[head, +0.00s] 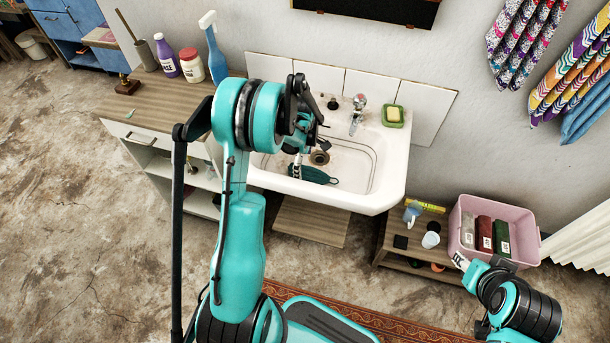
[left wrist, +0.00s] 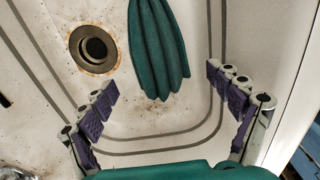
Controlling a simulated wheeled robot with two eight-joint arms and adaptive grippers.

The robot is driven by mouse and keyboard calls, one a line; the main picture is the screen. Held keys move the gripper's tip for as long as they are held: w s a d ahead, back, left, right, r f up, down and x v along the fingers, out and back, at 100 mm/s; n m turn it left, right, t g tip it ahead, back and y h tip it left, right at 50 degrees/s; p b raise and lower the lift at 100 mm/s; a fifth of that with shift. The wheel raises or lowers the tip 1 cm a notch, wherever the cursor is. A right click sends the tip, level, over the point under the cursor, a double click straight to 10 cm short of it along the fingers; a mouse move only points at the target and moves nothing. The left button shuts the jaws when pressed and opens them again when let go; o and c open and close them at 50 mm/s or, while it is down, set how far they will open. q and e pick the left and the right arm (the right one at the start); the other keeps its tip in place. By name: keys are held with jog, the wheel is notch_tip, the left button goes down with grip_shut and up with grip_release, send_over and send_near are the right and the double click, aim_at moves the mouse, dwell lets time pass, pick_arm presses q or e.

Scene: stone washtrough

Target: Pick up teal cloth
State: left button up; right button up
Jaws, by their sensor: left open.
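The teal cloth (head: 316,175) lies in the white sink (head: 385,180), near the drain. In the left wrist view the cloth (left wrist: 158,45) is a dark green, pleated fan shape lying flat on the sink floor. My left gripper (left wrist: 162,84) is open above the basin, its purple-padded fingers spread to either side of the cloth's wide end, with nothing between them. In the head view my left gripper (head: 298,160) reaches down into the sink, partly hidden by its own arm. My right gripper (head: 463,263) is at the lower right, and its fingers are unclear.
The drain (left wrist: 93,48) is left of the cloth. A green soap dish (head: 393,117) and a faucet (head: 358,108) stand at the sink's back rim. A spray bottle (head: 214,50) stands on the left counter. A pink bin (head: 520,222) is near my right arm.

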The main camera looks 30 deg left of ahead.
aim_at(304, 171)
pick_arm(q)
notch_tip(304, 171, down, 4)
jog(key=shift+w+d+f+b, duration=0.1)
jog(key=shift+f+b, duration=0.1)
jog(key=shift+b, duration=0.75)
jog(key=shift+r, duration=0.1)
jog(key=shift+c, duration=0.2)
jog(key=c, duration=1.3)
jog(key=shift+o, duration=0.2)
jog(key=shift+r, duration=0.1)
notch_tip(304, 171, up, 10)
jog(key=p, duration=0.4)
